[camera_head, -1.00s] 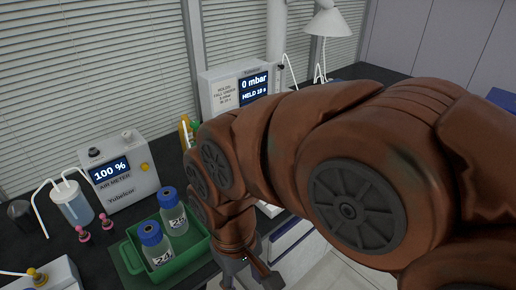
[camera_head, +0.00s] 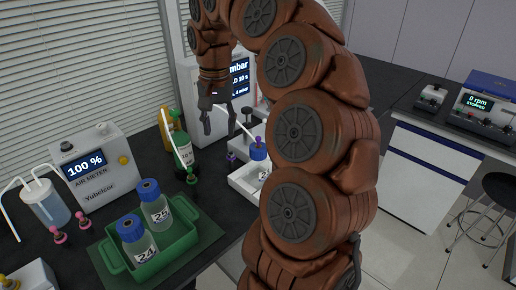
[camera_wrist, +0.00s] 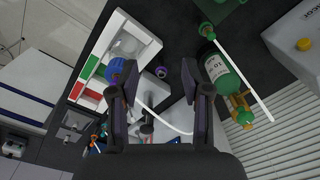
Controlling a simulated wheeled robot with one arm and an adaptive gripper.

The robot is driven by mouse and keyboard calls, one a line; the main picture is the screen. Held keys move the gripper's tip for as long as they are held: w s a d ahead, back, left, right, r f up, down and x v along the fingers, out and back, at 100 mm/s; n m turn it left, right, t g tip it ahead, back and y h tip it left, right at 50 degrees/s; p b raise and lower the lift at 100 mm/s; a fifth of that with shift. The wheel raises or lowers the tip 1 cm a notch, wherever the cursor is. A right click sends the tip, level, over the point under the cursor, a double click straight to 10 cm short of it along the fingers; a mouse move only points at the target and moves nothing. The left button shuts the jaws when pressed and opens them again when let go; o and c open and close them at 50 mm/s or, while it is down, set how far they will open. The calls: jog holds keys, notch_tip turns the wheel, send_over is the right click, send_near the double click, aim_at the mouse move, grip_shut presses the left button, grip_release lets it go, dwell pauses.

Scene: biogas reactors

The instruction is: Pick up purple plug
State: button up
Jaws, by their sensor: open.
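The purple plug (camera_head: 231,157) is a small dark purple piece standing on the black bench, left of the white tray, in the head view. In the wrist view the purple plug (camera_wrist: 190,68) shows on the dark bench top, beyond and between my fingers. Another small purple piece (camera_head: 258,141) sits above the blue cap of the bottle in the tray; it appears in the wrist view (camera_wrist: 162,72) too. My gripper (camera_head: 219,122) points down, above and a little behind the plug, with its fingers apart. In the wrist view my gripper (camera_wrist: 168,86) has nothing between its fingers.
The white tray (camera_head: 243,184) holds a blue-capped bottle. A green crate (camera_head: 168,246) with two bottles and an air meter (camera_head: 96,170) are further left.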

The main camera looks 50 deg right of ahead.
aim_at(258, 138)
jog(key=d+m, duration=0.2)
jog(key=d, duration=0.2)
jog(key=d+f+m, duration=0.1)
jog(key=d+m, duration=0.1)
jog(key=d, duration=0.2)
jog(key=d+f+m+b, duration=0.1)
jog(key=d, duration=0.3)
jog(key=shift+s+d+f+m, duration=0.1)
jog(key=shift+s+m, duration=0.1)
jog(key=shift+m, duration=0.2)
jog(key=shift+s+d+f+p, duration=0.2)
jog(key=shift+f+p, duration=0.4)
jog(key=shift+f, duration=1.35)
jog(key=shift+s+d+f+p, duration=0.15)
jog(key=shift+f+p, duration=0.4)
jog(key=shift+f, duration=1.35)
jog(key=shift+w, duration=0.1)
grip_shut()
